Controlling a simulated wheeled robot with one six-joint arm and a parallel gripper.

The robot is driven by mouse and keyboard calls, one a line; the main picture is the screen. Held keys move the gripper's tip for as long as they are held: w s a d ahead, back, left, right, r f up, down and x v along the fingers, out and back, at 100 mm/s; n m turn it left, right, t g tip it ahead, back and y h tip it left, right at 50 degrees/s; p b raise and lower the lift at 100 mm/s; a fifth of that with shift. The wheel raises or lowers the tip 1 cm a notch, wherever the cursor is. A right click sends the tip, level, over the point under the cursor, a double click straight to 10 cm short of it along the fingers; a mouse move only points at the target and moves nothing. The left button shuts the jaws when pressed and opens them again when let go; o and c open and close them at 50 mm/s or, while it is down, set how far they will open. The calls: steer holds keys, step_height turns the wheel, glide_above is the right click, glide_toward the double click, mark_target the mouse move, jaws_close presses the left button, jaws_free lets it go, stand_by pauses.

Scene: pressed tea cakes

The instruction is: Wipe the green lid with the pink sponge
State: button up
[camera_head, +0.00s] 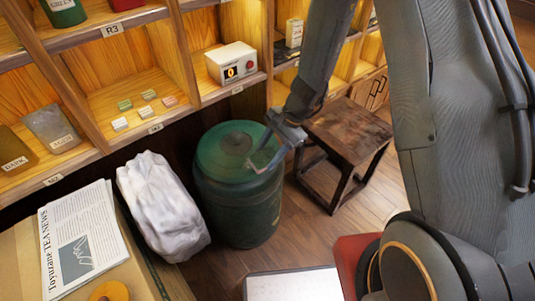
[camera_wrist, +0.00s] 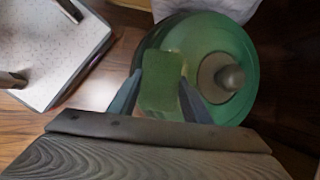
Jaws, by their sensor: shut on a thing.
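A green barrel (camera_head: 238,208) stands on the floor with a round green lid (camera_head: 222,143) on top. In the wrist view the lid (camera_wrist: 205,30) fills the upper middle, with a round knob (camera_wrist: 231,77) to the right of my fingers. My gripper (camera_head: 262,162) is over the right front part of the lid. In the wrist view my gripper (camera_wrist: 161,95) is shut on a green, sponge-like block (camera_wrist: 161,78). It looks green, not pink. I cannot tell whether the block touches the lid.
A white wrapped bundle (camera_head: 160,205) leans left of the barrel. A dark wooden stool (camera_head: 350,128) stands to its right. Small green, white and pinkish blocks (camera_head: 170,101) lie on the shelf behind. A newspaper (camera_head: 80,240) lies front left. Some floor in front is clear.

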steer(key=shift+w+a+f+b, duration=0.15)
steer(key=shift+w+f+b, duration=0.05)
steer(key=shift+f+b, duration=0.85)
stand_by(0.4)
